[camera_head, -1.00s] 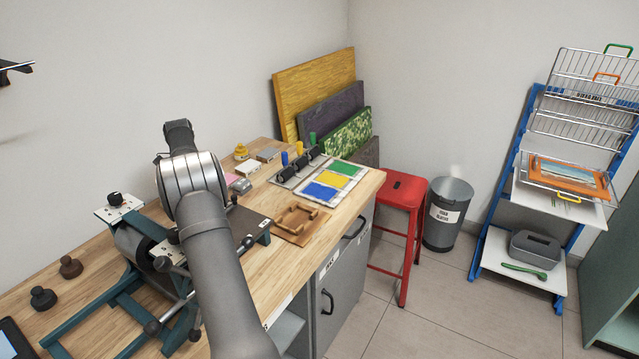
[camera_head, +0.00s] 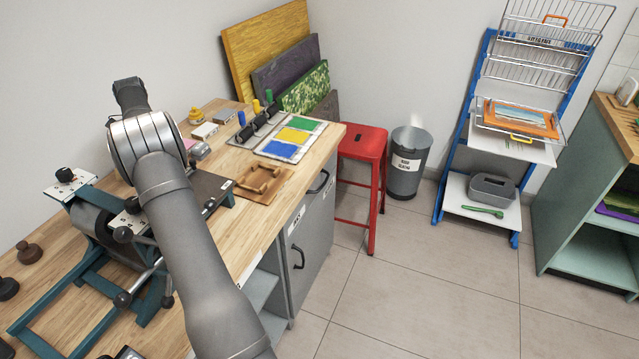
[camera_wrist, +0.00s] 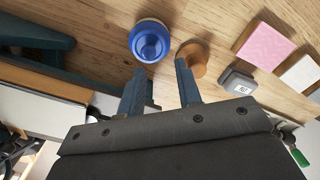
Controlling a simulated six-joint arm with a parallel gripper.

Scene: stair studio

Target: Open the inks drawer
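The grey cabinet under the bench has an upper drawer front (camera_head: 309,203) with a dark bar handle (camera_head: 319,182) near the bench's right end. The drawer looks shut. A white label (camera_head: 298,218) is on it, too small to read surely. Below is a grey door (camera_head: 309,251) with its own dark handle (camera_head: 298,257). My gripper is hidden behind my arm in the head view. The drawer is not visible there.
A red stool (camera_head: 362,145) stands just right of the cabinet, and a grey bin (camera_head: 408,165) beyond it. A teal-framed press (camera_head: 95,250) occupies the bench's left. A wooden tray (camera_head: 264,184) lies near the bench's right end. The floor before the cabinet is clear.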

